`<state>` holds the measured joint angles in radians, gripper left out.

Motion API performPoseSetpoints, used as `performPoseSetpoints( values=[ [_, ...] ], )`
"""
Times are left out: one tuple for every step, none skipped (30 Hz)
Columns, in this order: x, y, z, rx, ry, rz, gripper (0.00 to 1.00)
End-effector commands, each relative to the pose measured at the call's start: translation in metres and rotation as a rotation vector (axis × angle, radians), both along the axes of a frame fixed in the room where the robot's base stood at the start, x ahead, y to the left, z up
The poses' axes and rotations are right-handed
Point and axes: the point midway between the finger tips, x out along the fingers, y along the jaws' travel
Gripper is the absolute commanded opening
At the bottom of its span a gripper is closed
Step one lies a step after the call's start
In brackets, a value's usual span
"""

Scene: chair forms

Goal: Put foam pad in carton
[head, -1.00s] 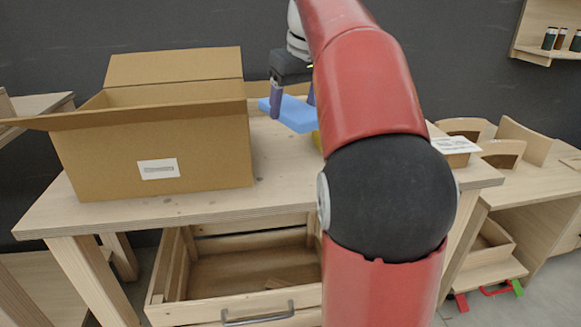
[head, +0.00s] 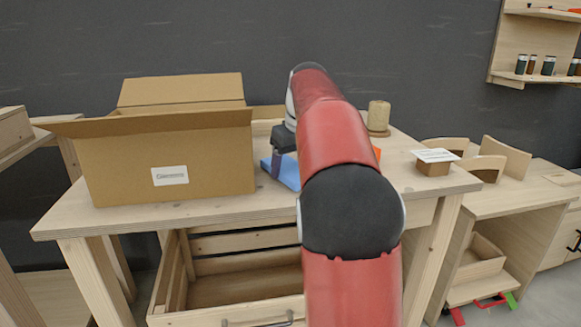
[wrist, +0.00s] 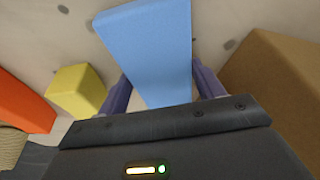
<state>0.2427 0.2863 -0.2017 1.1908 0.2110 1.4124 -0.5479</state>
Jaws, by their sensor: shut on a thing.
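The foam pad is a flat blue slab (head: 284,172), partly hidden behind my red arm in the head view. My gripper (head: 275,167) is shut on it, and the wrist view shows the pad (wrist: 150,45) between the two purple fingers. The carton (head: 120,165) is an open brown cardboard box with a white label, standing on the wooden table to the left of the pad. Its flaps are spread, and its inside is mostly hidden by the front flap. A brown cardboard side (wrist: 275,85) shows at the right of the wrist view, beside the pad.
A yellow block (wrist: 75,90) and an orange block (wrist: 22,103) lie on the table on the other side of the pad from the carton. A wooden spool-like object (head: 378,117) and a small labelled box (head: 433,166) stand farther right. An open drawer (head: 245,285) is below the tabletop.

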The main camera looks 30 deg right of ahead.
Motion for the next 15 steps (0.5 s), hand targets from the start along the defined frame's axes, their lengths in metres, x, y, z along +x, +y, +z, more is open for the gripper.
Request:
performPoseSetpoints(
  values=[
    [-0.0001, 0.0001, -0.0003, 0.000, 0.000, 0.000, 0.46],
    [-0.0001, 0.0001, -0.0013, 0.000, 0.000, 0.000, 0.46],
    [-0.0001, 0.0002, -0.0028, 0.000, 0.000, 0.000, 0.46],
    [-0.0001, 0.0002, -0.0028, 0.000, 0.000, 0.000, 0.68],
    [-0.0001, 0.0002, -0.0021, 0.000, 0.000, 0.000, 0.72],
    [0.0000, 0.0002, -0.0020, 0.000, 0.000, 0.000, 0.78],
    [0.0000, 0.0002, -0.0020, 0.000, 0.000, 0.000, 0.81],
    [0.0000, 0.0002, -0.0020, 0.000, 0.000, 0.000, 0.85],
    [0.0000, 0.0003, -0.0020, 0.000, 0.000, 0.000, 0.89],
    [0.0000, 0.0003, -0.0020, 0.000, 0.000, 0.000, 0.89],
    [-0.0001, 0.0003, -0.0020, 0.000, 0.000, 0.000, 0.89],
    [-0.0001, 0.0003, -0.0020, 0.000, 0.000, 0.000, 0.89],
    [-0.0001, 0.0003, -0.0020, 0.000, 0.000, 0.000, 0.89],
    [-0.0001, 0.0003, -0.0020, 0.000, 0.000, 0.000, 0.89],
    [-0.0002, 0.0003, -0.0019, 0.000, 0.000, 0.000, 0.89]
  ],
)
